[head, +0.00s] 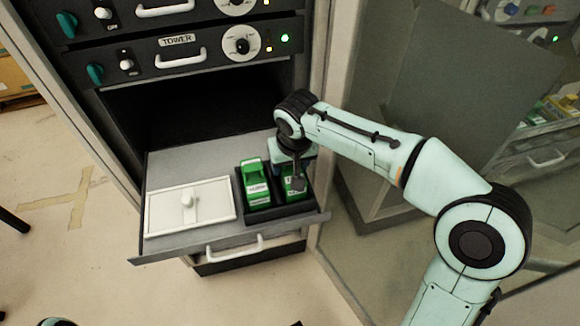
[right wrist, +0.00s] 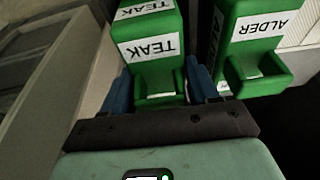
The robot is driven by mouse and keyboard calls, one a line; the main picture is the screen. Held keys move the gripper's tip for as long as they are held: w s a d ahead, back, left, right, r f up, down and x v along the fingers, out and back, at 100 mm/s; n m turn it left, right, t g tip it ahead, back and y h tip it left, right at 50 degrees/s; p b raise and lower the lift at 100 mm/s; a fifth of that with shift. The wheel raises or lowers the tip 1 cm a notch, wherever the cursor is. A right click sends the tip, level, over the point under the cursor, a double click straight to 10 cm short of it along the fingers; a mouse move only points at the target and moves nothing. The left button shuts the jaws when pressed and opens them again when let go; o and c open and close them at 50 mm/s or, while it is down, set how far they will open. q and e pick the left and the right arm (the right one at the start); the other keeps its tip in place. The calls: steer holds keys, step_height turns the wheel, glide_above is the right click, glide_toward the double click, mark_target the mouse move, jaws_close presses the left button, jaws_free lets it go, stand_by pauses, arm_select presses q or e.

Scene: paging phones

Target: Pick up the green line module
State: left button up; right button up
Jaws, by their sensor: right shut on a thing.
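Two green line modules with white labels sit side by side in a black holder (head: 280,216) on the pulled-out drawer. The left one in the head view (head: 256,186) is labelled ALDER in the right wrist view (right wrist: 254,45). The right one in the head view (head: 297,189) is labelled TEAK in the right wrist view (right wrist: 150,45). My right gripper (head: 293,170) comes down over the TEAK module. Its blue fingers (right wrist: 160,86) are shut on that module's two sides. I cannot tell whether the module is lifted. My left gripper is not in view.
A white lidded panel with a knob (head: 187,202) lies left of the holder on the drawer (head: 160,245). The rack unit marked TOWER (head: 177,48) is above, with an open dark bay below it. A grey cabinet panel (head: 420,85) stands to the right.

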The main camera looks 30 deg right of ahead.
arm_select(q)
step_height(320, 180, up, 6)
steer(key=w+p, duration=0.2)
steer(key=p, duration=0.4)
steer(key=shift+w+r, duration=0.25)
arm_select(e)
step_height(320, 180, up, 20)
steer(key=shift+f, duration=0.2)
